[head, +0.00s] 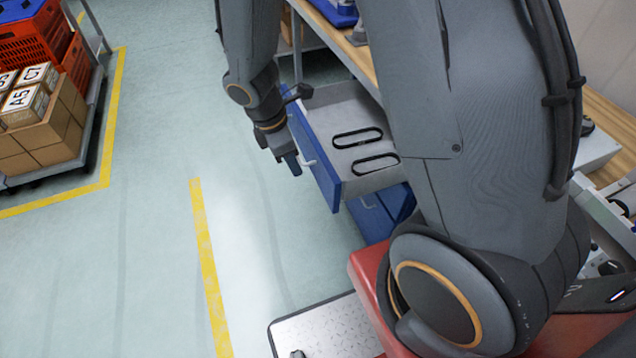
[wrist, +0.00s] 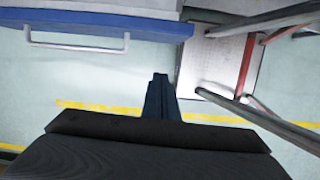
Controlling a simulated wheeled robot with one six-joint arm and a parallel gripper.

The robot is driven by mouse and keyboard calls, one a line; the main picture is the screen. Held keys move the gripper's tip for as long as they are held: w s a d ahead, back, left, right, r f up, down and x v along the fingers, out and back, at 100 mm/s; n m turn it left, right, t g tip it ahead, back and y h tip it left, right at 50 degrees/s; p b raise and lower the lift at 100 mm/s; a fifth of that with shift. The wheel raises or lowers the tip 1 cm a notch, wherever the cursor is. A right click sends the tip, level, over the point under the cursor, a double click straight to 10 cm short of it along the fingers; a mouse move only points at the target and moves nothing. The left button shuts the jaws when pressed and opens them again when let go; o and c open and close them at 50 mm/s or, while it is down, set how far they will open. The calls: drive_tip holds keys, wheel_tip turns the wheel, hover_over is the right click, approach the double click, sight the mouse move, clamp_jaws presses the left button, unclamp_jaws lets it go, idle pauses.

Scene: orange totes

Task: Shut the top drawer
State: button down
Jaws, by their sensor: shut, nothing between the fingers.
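The top drawer (head: 316,163) has a blue front and a grey inside, and it stands pulled out from under the workbench. Two black loop-shaped things lie in it. Its pale handle (head: 308,163) is on the outer face. In the wrist view the blue drawer front (wrist: 100,22) runs along the upper left, with the handle (wrist: 77,46) below it. My gripper (head: 292,166) is shut and empty, just outside the drawer front near the handle. In the wrist view its fingers (wrist: 161,80) are together, apart from the handle.
Blue drawer fronts (head: 376,215) lie lower under the bench (head: 345,45). A cart (head: 85,150) with cardboard boxes (head: 45,125) and orange totes (head: 30,40) stands at the left. The floor left of the drawer is clear, with yellow lines (head: 208,265).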

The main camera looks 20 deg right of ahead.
drive_tip(key=d+f, duration=0.6)
drive_tip(key=f, duration=0.4)
drive_tip(key=shift+d, duration=0.2)
idle(0.3)
